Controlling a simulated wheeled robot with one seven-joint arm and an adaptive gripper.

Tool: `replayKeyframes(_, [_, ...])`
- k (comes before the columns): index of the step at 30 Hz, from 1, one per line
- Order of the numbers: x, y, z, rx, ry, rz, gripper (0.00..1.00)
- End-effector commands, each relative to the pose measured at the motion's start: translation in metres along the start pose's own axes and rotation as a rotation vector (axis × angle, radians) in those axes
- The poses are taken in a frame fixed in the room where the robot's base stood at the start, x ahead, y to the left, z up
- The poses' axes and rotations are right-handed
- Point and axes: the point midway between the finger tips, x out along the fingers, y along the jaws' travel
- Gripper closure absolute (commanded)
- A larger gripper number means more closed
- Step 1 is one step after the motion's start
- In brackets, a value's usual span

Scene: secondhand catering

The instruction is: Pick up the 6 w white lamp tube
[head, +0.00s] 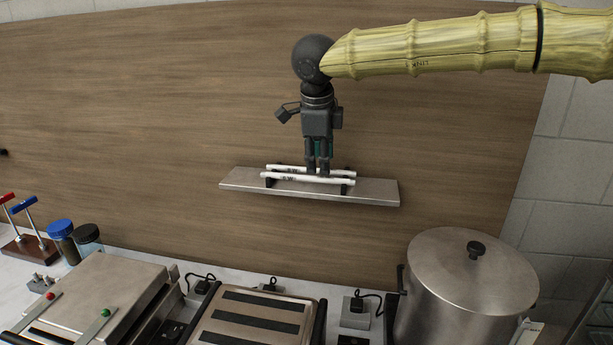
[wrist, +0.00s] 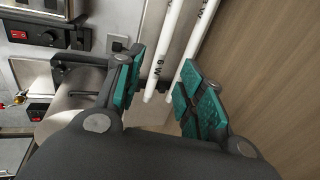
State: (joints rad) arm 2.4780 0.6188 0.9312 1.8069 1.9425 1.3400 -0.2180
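Two white lamp tubes lie side by side on dark holders above a metal shelf (head: 380,194) on the wooden wall. In the wrist view the left tube (wrist: 166,45) is marked "6 W"; it seems to be the front tube (head: 338,181) in the head view. The other tube (wrist: 196,35) lies nearer the wall; its marking ends in "W", but I cannot read its number. My gripper (head: 318,168) points down over the tubes near their middle. Its teal-padded fingers (wrist: 162,70) are apart, with both tubes showing between them. I cannot tell whether the pads touch either tube.
Below are a large lidded pot (head: 465,275), a closed griddle (head: 255,320) and another metal appliance (head: 95,290) on the counter. Two jars (head: 88,238) and a lever stand (head: 28,245) are at the left. The wall around the shelf is clear.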

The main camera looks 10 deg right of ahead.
Motion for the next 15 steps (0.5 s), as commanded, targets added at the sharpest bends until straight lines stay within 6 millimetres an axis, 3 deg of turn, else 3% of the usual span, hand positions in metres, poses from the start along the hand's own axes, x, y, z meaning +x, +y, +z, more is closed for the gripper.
replayKeyframes(15, [0.048,0.001,0.008,-0.003,0.0,0.001,0.61])
